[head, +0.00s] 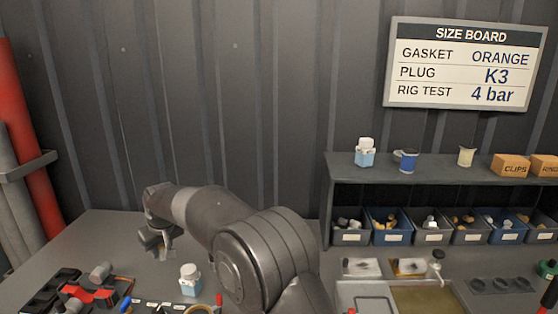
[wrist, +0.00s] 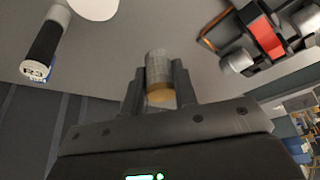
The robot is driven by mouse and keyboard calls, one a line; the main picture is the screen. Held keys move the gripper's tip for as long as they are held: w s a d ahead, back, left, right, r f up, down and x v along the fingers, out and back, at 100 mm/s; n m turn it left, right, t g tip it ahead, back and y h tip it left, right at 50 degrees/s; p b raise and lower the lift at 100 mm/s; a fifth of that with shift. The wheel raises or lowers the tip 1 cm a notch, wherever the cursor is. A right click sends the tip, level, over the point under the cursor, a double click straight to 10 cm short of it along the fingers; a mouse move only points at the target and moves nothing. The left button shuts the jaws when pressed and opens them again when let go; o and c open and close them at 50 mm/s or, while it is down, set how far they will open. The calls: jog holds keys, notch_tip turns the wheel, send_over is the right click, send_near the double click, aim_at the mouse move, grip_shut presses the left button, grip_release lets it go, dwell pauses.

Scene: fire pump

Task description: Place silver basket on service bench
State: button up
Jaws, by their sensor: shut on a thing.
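My gripper (head: 158,240) hangs over the left part of the grey bench (head: 100,232) in the head view. In the wrist view my gripper (wrist: 160,88) is shut on a small silver cylinder with a mesh-like side and a tan end, which looks like the silver basket (wrist: 159,65). The fingers stand on both sides of it. In the head view the basket is mostly hidden by the gripper. I cannot tell whether it touches the bench surface. The grey bench top (wrist: 150,25) also shows in the wrist view.
A black and red fixture with grey cylinders (head: 85,292) stands at the front left. A white-capped bottle (head: 190,279) stands right of the gripper. A shelf (head: 450,170) with several bins below is at the right. Bare bench lies behind and left of the gripper.

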jog(key=w+d, duration=0.3)
jog(key=w+d+r+m, duration=0.1)
jog(key=w+d, duration=0.1)
jog(key=d, duration=0.2)
jog(key=w+d+r+m, duration=0.1)
jog(key=w+d, duration=0.2)
jog(key=shift+w+d+t+h, duration=0.25)
jog(key=shift+w+t+h, duration=0.05)
jog(key=w+d+f+m+h, duration=0.1)
jog(key=d+f+m, duration=0.1)
jog(key=d, duration=1.1)
jog(key=w+d+f+m+h, duration=0.1)
jog(key=d+f+m, duration=0.1)
jog(key=d, duration=1.2)
jog(key=w+d+f+m+t, duration=0.1)
jog(key=d+f+m, duration=0.2)
jog(key=d, duration=1)
jog(key=shift+w+d+m+h, duration=0.15)
jog(key=shift+w+m+h, duration=0.25)
jog(key=shift+s+d+f, duration=0.1)
jog(key=shift+d, duration=0.35)
